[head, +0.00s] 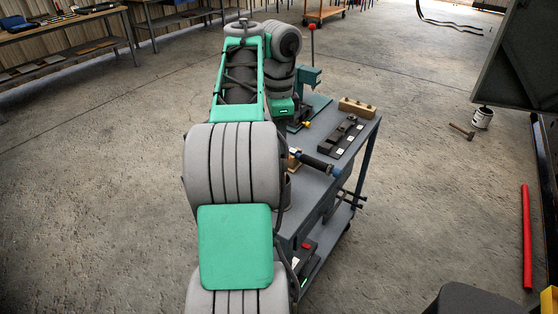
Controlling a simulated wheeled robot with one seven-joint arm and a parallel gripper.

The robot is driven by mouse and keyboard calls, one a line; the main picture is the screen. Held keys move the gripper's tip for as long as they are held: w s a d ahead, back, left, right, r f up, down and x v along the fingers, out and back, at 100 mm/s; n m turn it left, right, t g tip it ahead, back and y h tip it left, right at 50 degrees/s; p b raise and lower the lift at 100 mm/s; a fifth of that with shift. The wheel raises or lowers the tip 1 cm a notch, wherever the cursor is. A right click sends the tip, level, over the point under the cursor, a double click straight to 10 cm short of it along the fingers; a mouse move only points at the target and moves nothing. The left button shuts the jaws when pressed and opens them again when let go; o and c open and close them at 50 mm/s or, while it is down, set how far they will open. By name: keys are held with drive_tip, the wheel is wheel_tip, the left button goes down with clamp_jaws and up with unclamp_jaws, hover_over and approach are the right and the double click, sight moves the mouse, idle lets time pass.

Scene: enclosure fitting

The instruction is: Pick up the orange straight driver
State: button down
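I cannot make out an orange straight driver for sure. A small orange-yellow patch (307,124) shows on the cart beside the dark parts below my wrist, too small to name. A dark cylindrical tool (317,163) with a blue collar at its right end lies over the cart's near part, beside a tan-yellow block (294,158). My arm runs up the middle of the view, bends at the top and comes down over the cart's far left. My gripper (301,113) is dark, small and mostly hidden behind my arm; its fingers cannot be read.
The grey cart (312,192) bears a teal press (308,80) with a red-knobbed lever, a wooden block with holes (357,107) and a dark fixture rail (341,137). My arm hides its left side.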

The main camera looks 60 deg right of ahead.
drive_tip(key=shift+r, duration=0.2)
wheel_tip(320, 180, up, 12)
drive_tip(key=p, duration=1.1)
drive_tip(key=shift+r, duration=0.15)
drive_tip(key=w+a+r, duration=0.1)
drive_tip(key=a, duration=0.8)
drive_tip(key=w+a+r, duration=0.1)
drive_tip(key=w+a, duration=0.1)
drive_tip(key=a, duration=0.6)
drive_tip(key=shift+a+r, duration=0.25)
drive_tip(key=shift+a, duration=0.1)
